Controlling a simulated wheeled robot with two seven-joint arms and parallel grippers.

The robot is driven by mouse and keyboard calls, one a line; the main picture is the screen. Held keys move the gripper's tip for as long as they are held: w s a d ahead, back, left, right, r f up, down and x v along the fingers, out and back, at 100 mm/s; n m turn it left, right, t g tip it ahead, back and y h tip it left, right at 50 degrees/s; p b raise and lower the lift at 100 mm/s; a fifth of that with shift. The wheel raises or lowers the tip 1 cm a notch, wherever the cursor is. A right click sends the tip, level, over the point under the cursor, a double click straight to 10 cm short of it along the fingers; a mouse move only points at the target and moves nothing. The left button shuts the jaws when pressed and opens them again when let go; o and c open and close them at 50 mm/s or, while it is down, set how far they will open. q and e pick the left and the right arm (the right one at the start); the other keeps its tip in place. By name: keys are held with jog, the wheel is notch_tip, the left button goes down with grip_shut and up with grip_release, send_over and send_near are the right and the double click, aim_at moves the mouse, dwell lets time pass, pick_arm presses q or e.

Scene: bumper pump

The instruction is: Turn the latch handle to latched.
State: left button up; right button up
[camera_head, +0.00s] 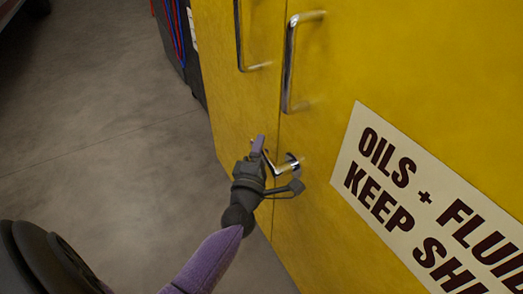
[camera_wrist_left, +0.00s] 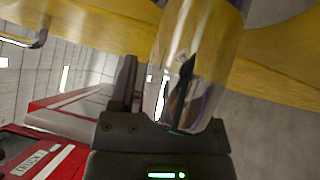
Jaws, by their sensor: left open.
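The chrome latch handle (camera_head: 291,165) is on the yellow cabinet, low near the seam between its two doors. My left gripper (camera_head: 276,167) is open at the latch, with one finger above and left of the handle and the other below it. In the left wrist view, a large shiny chrome part (camera_wrist_left: 203,45), which looks like the latch handle, is very close in front of the gripper (camera_wrist_left: 158,88). I cannot tell whether the fingers touch it. My right gripper is in neither view.
The yellow cabinet doors (camera_head: 335,225) carry two upright chrome pull handles, the nearer one (camera_head: 289,65) just above the latch. A cream sign (camera_head: 440,205) about oils and fluids is at the right. Open grey floor (camera_head: 95,130) lies left. A red object (camera_wrist_left: 75,105) shows in the wrist view.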

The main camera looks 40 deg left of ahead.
pick_arm(q)
grip_shut()
dwell(1.3)
